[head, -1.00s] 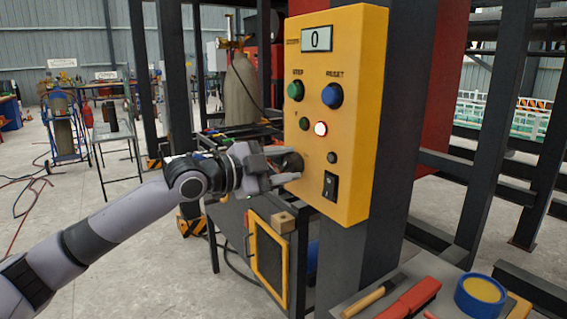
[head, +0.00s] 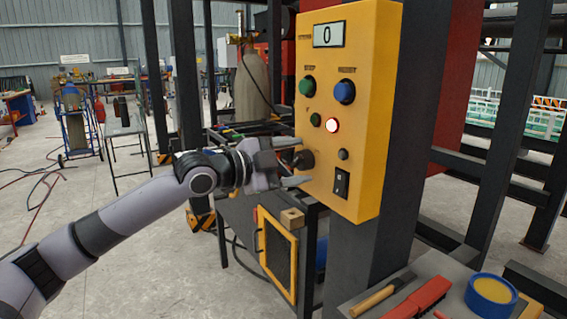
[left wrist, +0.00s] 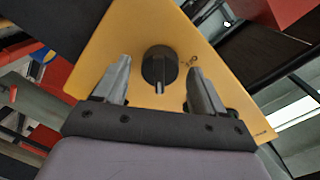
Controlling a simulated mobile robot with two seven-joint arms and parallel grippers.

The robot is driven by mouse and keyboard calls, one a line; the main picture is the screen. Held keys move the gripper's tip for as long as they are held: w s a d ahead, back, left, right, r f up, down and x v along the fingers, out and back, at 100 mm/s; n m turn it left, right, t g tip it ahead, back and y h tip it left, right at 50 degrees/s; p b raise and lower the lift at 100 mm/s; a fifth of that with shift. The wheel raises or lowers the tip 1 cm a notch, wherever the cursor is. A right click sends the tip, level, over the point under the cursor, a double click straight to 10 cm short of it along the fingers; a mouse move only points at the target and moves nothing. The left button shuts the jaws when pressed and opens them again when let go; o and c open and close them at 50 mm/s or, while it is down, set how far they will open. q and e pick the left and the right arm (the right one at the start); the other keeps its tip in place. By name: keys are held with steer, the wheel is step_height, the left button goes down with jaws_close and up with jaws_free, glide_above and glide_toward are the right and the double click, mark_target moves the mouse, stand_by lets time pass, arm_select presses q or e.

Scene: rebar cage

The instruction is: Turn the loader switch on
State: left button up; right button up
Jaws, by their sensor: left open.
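The yellow control box (head: 372,130) is on a dark post, right of centre in the head view. A black rotary knob (head: 304,159) is low on its left side; in the left wrist view the knob (left wrist: 158,66) faces me with its grip bar roughly upright. A black rocker switch (head: 341,183) is at the lower right of the box. I see no readable label for the loader switch. My left gripper (head: 292,163) is open, one finger above and one below the knob. In the left wrist view the fingers (left wrist: 159,72) stand either side of it, with gaps.
A bench (head: 390,275) with a hammer, red brush and tape is at the lower right.

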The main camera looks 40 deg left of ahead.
mark_target(294, 163)
arm_select(q)
steer(key=b+v, duration=0.1)
steer(key=v, duration=0.2)
steer(key=shift+s+a+f, duration=0.1)
steer(key=shift+a+f, duration=0.05)
steer(key=shift+f, duration=0.05)
steer(key=shift+s+a+r+b, duration=0.1)
steer(key=shift+s+a+b, duration=0.05)
steer(key=shift+s+b, duration=0.5)
steer(key=b+v, duration=0.2)
steer(key=b, duration=0.2)
steer(key=shift+s+r, duration=0.1)
arm_select(e)
steer(key=f, duration=0.3)
steer(key=a+f, duration=0.1)
steer(key=shift+w+a+f, duration=0.1)
steer(key=shift+w+f, duration=0.05)
steer(key=shift+w, duration=0.2)
arm_select(q)
steer(key=shift+s+r, duration=0.1)
